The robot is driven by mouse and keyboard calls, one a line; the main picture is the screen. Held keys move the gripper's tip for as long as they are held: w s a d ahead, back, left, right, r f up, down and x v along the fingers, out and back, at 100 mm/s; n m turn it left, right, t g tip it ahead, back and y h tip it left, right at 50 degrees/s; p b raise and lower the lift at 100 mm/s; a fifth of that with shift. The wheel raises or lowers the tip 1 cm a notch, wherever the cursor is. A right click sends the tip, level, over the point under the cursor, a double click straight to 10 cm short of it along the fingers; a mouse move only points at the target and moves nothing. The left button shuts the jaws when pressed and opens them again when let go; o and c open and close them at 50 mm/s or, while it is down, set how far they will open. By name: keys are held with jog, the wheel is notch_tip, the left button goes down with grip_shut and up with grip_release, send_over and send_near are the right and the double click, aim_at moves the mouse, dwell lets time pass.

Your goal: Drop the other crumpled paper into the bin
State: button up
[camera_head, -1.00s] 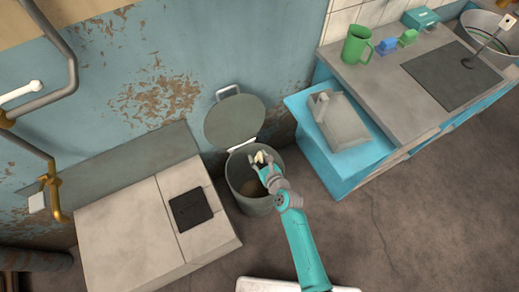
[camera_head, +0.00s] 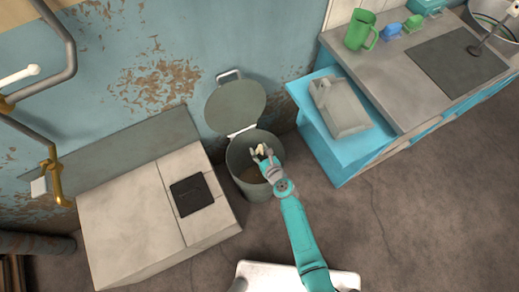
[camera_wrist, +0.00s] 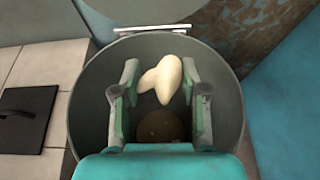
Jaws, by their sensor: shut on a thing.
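The grey bin (camera_head: 238,178) stands on the floor by the wall with its lid (camera_head: 235,105) tipped back open. My gripper (camera_head: 263,156) is over the bin's mouth, shut on a cream crumpled paper (camera_head: 262,148). In the wrist view, the crumpled paper (camera_wrist: 168,80) shows at the far end between the two fingers of my gripper (camera_wrist: 160,85). The bin's round rim (camera_wrist: 82,85) surrounds the fingers and paper in that view. A brown round patch (camera_wrist: 160,127) shows deep inside the bin; I cannot tell what it is.
A pale cabinet (camera_head: 130,225) with a black square plate (camera_head: 191,195) stands left of the bin. A turquoise cabinet (camera_head: 325,135) carrying a grey canister (camera_head: 340,108) stands to the right. A green mug (camera_head: 360,30) is on the counter. The floor at right is clear.

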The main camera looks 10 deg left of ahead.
jog(key=o, duration=0.7)
jog(key=shift+o, duration=0.2)
jog(key=shift+s, duration=0.1)
jog(key=v, duration=1.1)
jog(key=shift+s+d+r, duration=0.2)
jog(key=shift+s, duration=0.05)
jog(key=shift+s+d, duration=0.1)
